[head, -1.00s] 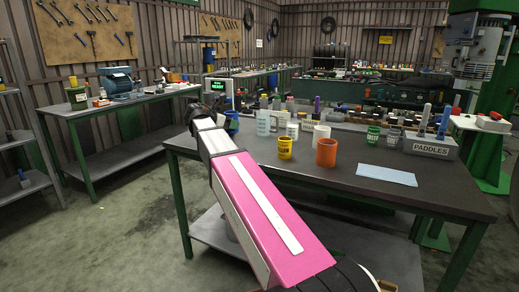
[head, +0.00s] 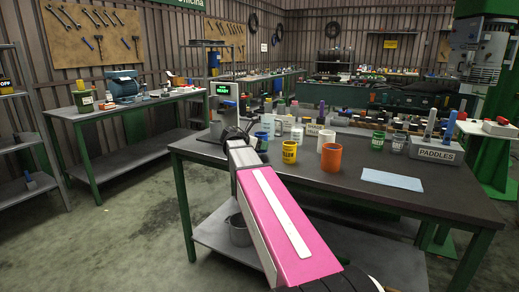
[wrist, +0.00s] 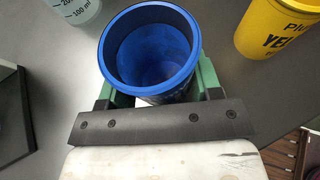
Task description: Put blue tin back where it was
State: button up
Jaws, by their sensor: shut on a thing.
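The blue tin (wrist: 150,55) is an open, empty-looking cylinder, seen from above in the wrist view. My gripper (wrist: 155,92) is shut on it, with a green finger on each side. In the head view the blue tin (head: 262,142) is partly hidden behind my gripper (head: 250,138), over the left part of the table (head: 420,195). It looks upright; I cannot tell whether its base touches the table. A yellow tin (head: 289,151) stands to its right and also shows at the upper right of the wrist view (wrist: 280,25).
A clear beaker (head: 268,124) stands just behind the blue tin. An orange tin (head: 331,157), a white tin (head: 325,140) and a green tin (head: 378,140) stand further right. A scale with a lit display (head: 222,103) is at left. A blue sheet (head: 392,180) lies right.

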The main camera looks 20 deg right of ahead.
jog(key=shift+f, duration=0.95)
jog(key=shift+f, duration=0.1)
jog(key=o, duration=1.1)
jog(key=shift+c, duration=0.2)
jog(key=shift+a, duration=0.15)
jog(key=v, duration=1.2)
jog(key=shift+s, duration=0.1)
